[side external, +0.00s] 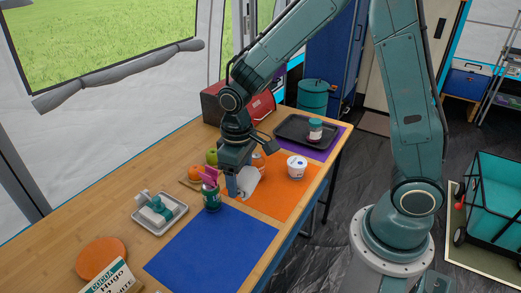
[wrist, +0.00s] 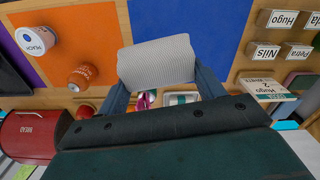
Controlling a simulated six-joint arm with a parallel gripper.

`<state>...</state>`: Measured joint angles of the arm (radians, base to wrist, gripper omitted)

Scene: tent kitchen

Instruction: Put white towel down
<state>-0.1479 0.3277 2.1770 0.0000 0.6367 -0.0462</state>
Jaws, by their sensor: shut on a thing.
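The white towel (wrist: 156,62) is a rolled, ribbed cloth held between the two fingers of my gripper (wrist: 158,80) in the wrist view. In the side external view the towel (side external: 249,180) shows as a pale shape at my gripper (side external: 236,184), partly hidden by the fingers. My gripper is shut on the towel over the table, near the border between the orange mat (side external: 281,204) and the blue mat (side external: 214,247). I cannot tell whether the towel touches the surface below.
A green bottle (side external: 211,196) stands close left of my gripper. The blue mat is clear. A dark tray (side external: 293,128) sits farther back.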

